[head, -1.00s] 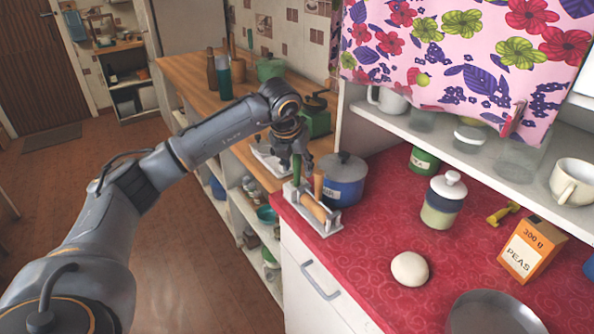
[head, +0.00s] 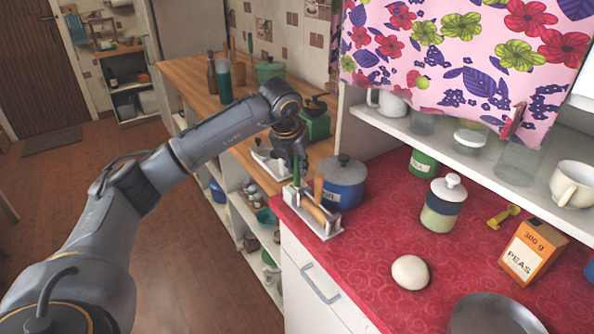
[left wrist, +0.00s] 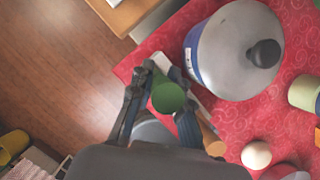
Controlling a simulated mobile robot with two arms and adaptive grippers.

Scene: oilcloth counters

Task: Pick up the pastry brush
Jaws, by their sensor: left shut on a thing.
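The pastry brush (head: 297,172) shows as an upright green handle in a small white rack (head: 325,232) at the left end of the red counter. Its lower part is hidden in the rack. My left gripper (head: 298,160) points down over the rack, shut on the green handle. In the left wrist view, the round green handle end (left wrist: 168,97) sits between the two dark fingers. My right gripper is not in view.
A wooden-handled tool (head: 318,186) stands in the same rack. A blue lidded pot (head: 345,190) is close on the right. A white egg-shaped thing (head: 410,271), a jar (head: 441,210), a peas box (head: 531,252) and a pan (head: 497,316) stand farther right.

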